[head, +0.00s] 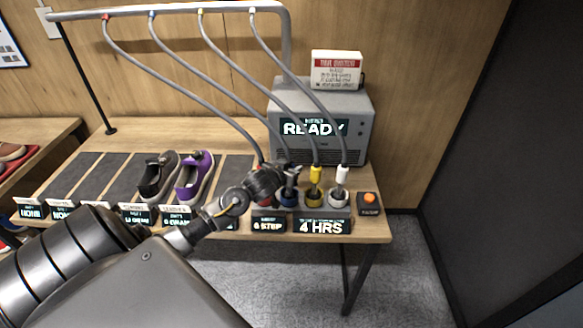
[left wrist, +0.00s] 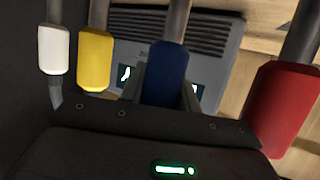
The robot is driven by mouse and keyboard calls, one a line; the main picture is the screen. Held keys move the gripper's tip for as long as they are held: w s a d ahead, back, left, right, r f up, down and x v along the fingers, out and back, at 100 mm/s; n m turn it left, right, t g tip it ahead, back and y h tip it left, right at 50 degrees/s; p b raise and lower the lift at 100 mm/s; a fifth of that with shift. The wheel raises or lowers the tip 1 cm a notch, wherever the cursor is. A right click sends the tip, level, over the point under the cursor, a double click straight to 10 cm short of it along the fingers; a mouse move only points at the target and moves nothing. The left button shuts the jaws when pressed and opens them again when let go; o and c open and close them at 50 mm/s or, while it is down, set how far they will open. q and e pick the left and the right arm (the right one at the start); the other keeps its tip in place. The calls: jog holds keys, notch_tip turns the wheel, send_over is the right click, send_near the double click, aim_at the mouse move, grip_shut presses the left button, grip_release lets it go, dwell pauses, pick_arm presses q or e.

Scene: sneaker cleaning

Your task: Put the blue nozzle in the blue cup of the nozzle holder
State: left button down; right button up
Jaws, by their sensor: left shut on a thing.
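The blue nozzle (left wrist: 167,72) is between the fingers of my left gripper (head: 285,174), which is shut on it. In the head view the gripper is at the nozzle holder (head: 326,211), right above the blue cup (head: 288,199). The gripper covers much of the nozzle there, and I cannot tell whether its tip is inside the cup. The yellow nozzle (head: 315,175) and white nozzle (head: 342,174) stand upright at their cups to the right. The red nozzle (left wrist: 284,105) shows in the left wrist view. My right gripper is not in view.
Grey hoses hang from an overhead rail (head: 170,11). A grey machine reading READY (head: 318,130) stands behind the holder. A black shoe (head: 158,178) and a purple shoe (head: 194,178) are to the left. An orange button box (head: 370,202) is at the right table edge.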

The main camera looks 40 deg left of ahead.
pick_arm(q)
jog(key=shift+f, duration=0.15)
jog(key=c, duration=1)
grip_release()
jog(key=b+v, duration=0.1)
jog(key=v, duration=1.1)
jog(key=shift+r, duration=0.2)
